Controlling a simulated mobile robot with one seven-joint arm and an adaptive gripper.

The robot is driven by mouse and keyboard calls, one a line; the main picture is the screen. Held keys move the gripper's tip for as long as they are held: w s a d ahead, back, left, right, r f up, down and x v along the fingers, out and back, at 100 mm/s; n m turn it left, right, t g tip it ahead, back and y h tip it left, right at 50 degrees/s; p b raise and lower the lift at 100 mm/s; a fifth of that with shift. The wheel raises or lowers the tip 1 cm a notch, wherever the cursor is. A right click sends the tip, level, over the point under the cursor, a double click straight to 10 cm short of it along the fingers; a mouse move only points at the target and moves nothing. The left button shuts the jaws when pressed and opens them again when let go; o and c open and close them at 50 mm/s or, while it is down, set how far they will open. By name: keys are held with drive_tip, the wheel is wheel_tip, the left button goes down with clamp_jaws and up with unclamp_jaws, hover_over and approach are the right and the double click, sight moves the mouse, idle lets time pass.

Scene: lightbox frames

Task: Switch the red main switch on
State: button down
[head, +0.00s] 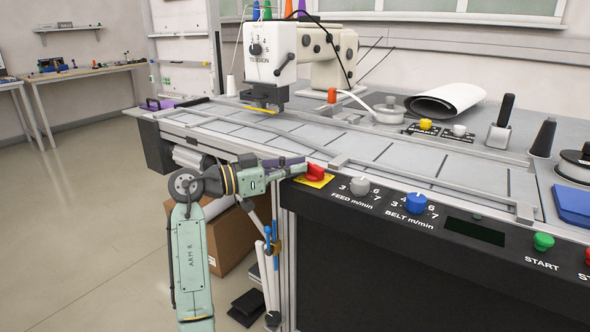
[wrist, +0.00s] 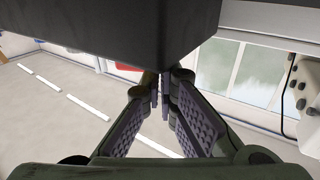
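The red main switch (head: 315,171) is a red knob on a yellow plate (head: 314,181) at the left end of the machine's black front panel. My gripper (head: 304,165) comes in from the left, level with the switch, its fingertips just left of the knob. I cannot tell whether they touch it. In the wrist view my gripper (wrist: 162,88) shows both ribbed pads with floor visible between them and nothing held. The knob is not clearly seen there; a dark block covers the top of that view.
The black panel (head: 420,270) carries a grey feed knob (head: 359,186), a blue belt knob (head: 416,203) and a green start button (head: 543,242). A metal rail (head: 430,187) runs above it. A cardboard box (head: 232,240) stands on the floor below my gripper. Floor at left is clear.

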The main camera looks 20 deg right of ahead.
drive_tip(key=shift+w+d+f+m+g+b, duration=0.15)
drive_tip(key=shift+m+g, duration=0.2)
drive_tip(key=shift+g, duration=0.2)
drive_tip(key=shift+w+d+r+m+g+b, duration=0.15)
drive_tip(key=shift+m+g, duration=0.2)
drive_tip(key=shift+g, duration=0.2)
drive_tip(key=shift+w+d+f+b, duration=0.1)
drive_tip(key=shift+w+b, duration=0.05)
drive_tip(key=shift+b, duration=0.25)
drive_tip(key=shift+w+d, duration=0.15)
drive_tip(key=shift+w, duration=0.1)
drive_tip(key=shift+w+d+b, duration=0.45)
drive_tip(key=shift+d+b, duration=0.15)
drive_tip(key=shift+b, duration=0.15)
